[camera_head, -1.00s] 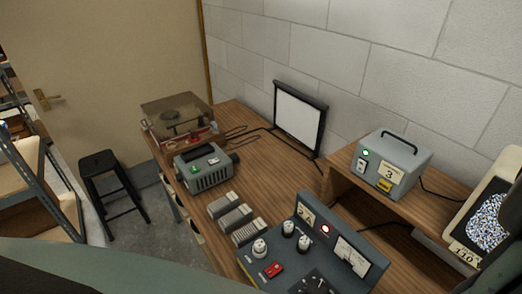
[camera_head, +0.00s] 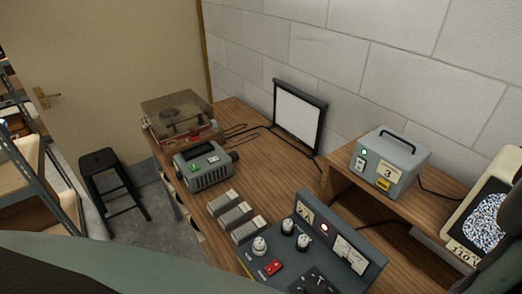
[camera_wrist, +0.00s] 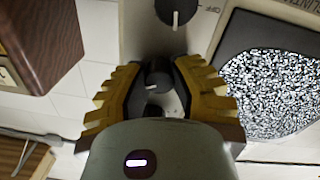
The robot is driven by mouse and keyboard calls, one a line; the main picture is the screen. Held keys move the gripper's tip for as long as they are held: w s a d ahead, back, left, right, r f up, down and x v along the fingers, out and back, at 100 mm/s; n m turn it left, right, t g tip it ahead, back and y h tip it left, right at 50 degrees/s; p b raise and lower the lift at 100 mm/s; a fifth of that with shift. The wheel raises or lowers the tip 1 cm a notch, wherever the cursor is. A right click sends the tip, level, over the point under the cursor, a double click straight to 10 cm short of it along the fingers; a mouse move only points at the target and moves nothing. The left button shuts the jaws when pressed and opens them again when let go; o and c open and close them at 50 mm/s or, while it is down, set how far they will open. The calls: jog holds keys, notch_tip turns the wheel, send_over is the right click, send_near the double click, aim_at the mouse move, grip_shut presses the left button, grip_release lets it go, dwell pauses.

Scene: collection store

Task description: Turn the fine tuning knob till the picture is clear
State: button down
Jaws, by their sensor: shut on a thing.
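A television set (camera_head: 463,218) with a cream casing stands at the right edge of the head view, partly cut off. Its screen (camera_head: 485,222) is full of black-and-white speckle, and the screen in the wrist view (camera_wrist: 275,95) shows the same grain with no clear picture. My gripper (camera_wrist: 158,88) is at the set's control strip in the wrist view, its yellow-ridged fingers closed around a small dark knob (camera_wrist: 157,76). The label of this knob cannot be read. A larger dark knob (camera_wrist: 176,12) with a white pointer line sits above it, beside the word OFF.
A grey box marked 3 (camera_head: 388,165) stands on the raised shelf left of the set. A control panel (camera_head: 318,250) with knobs and a red switch is on the lower bench. Further back are a slide projector (camera_head: 208,165), a small white screen (camera_head: 298,116) and a turntable (camera_head: 177,113).

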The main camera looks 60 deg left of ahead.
jog(key=shift+f, duration=0.1)
jog(key=c, duration=0.7)
grip_release()
jog(key=s, duration=0.7)
jog(key=shift+s+a, duration=0.1)
jog(key=shift+s, duration=0.15)
